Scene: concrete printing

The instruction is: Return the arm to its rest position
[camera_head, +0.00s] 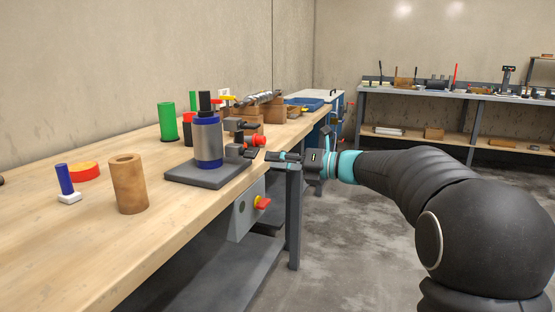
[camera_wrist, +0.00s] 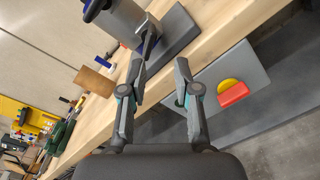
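My arm reaches in from the right in the head view, and my gripper (camera_head: 284,158) is at the front edge of the workbench (camera_head: 85,265). It is beside the grey base plate of a blue and silver cylindrical device (camera_head: 208,142). In the wrist view my gripper (camera_wrist: 160,70) has its two fingers spread apart, with nothing held between them. The device's silver body (camera_wrist: 128,18) is just beyond the left finger. Whether a finger touches the device's small dark side part cannot be told.
A grey box with a red and yellow switch (camera_head: 262,203) hangs below the bench edge. A brown cylinder (camera_head: 129,184), a green cylinder (camera_head: 168,121) and other small items stand on the bench. A second bench (camera_head: 430,92) stands at the back; the floor (camera_head: 345,240) between is clear.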

